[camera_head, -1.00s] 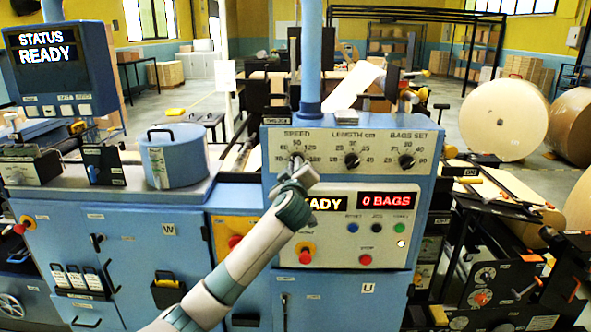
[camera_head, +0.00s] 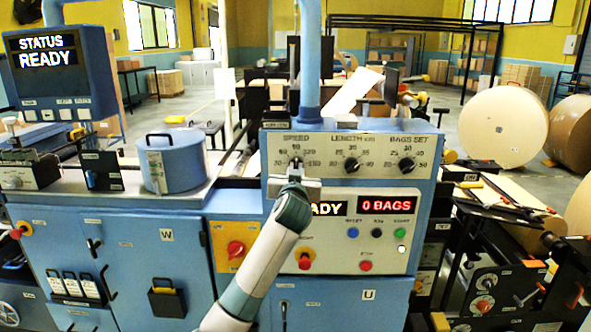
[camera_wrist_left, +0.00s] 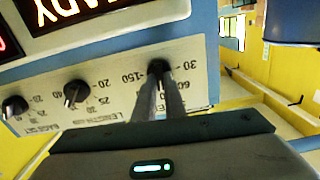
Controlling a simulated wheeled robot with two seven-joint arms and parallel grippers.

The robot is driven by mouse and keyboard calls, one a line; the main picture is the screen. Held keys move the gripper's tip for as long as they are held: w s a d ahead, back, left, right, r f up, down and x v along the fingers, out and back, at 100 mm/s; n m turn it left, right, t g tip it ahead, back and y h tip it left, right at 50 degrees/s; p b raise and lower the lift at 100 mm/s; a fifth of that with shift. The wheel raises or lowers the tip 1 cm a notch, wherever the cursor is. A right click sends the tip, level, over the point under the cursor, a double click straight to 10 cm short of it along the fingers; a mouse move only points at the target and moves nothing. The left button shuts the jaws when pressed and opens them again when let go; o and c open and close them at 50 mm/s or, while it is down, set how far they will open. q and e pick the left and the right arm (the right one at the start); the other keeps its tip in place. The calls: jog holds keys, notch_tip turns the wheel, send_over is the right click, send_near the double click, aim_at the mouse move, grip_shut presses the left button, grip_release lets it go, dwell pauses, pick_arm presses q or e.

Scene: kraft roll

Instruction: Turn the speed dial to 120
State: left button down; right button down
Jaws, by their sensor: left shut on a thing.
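The speed dial (camera_head: 295,163) is a small black knob at the left of the top row on the blue machine's pale panel, with numbers around it. My left gripper (camera_head: 294,180) is at this dial, its arm reaching up from below and covering part of the panel. In the left wrist view the two fingers of the left gripper (camera_wrist_left: 162,90) are closed on the dark speed dial (camera_wrist_left: 158,67). Marks 30, 60 and 150 show around it there; the pointer's reading cannot be made out. My right gripper is in neither view.
The length dial (camera_head: 351,165) and bags-set dial (camera_head: 405,165) sit to the right on the same panel. Below are a display (camera_head: 388,201) reading 0 BAGS, small buttons and a red stop button (camera_head: 365,266). A status screen (camera_head: 47,60) reads READY.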

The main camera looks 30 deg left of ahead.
pick_arm(q)
jog(key=m+p, duration=0.1)
jog(key=m, duration=0.3)
jog(key=shift+d+f+m, duration=0.1)
jog(key=shift+m, duration=0.2)
jog(key=shift+f+m+p, duration=0.1)
jog(key=shift+m+p, duration=0.55)
jog(key=shift+m, duration=0.95)
jog(key=c, duration=1.8)
grip_release()
jog(key=shift+d, duration=0.1)
